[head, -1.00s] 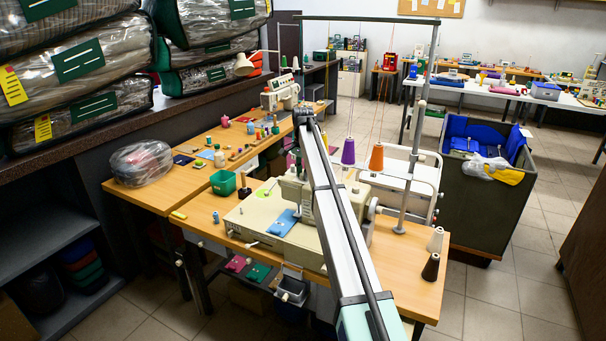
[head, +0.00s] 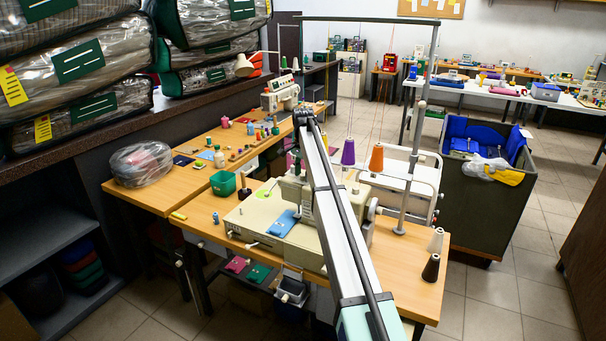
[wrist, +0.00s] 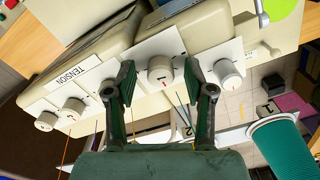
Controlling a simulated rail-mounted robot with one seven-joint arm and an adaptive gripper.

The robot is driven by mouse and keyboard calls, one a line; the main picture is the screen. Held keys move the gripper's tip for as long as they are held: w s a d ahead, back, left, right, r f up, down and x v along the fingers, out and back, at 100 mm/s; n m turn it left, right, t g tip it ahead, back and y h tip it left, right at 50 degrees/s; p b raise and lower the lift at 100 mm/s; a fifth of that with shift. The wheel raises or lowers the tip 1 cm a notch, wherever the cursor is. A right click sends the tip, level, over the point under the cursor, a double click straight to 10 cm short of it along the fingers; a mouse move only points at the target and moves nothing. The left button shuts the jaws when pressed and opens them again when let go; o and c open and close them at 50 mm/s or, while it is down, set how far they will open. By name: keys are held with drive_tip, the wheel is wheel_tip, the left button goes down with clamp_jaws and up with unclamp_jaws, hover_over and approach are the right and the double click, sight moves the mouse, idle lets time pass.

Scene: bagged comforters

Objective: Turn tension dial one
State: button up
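A white round dial (wrist: 160,72) sits on a white plate marked "1" on the sewing machine's cream body, near the middle of the wrist view. My gripper (wrist: 158,82) is open, with one dark green finger on each side of this dial. I cannot tell whether either finger touches it. Another white dial (wrist: 228,74) is to the right, and several more stand to the left near a "TENSION" label (wrist: 76,74). In the head view the cream sewing machine (head: 265,232) stands on a wooden table, and my arm hides the dials and gripper there.
Purple (head: 348,152) and orange (head: 376,158) thread cones with upright threads stand behind the machine. A metal thread stand (head: 411,165) rises to the right. A teal cylinder (wrist: 279,148) is at the wrist view's lower right.

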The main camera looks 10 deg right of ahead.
sight(303, 174)
drive_tip(key=shift+r, duration=0.1)
wheel_tip(303, 174, up, 12)
idle(0.6)
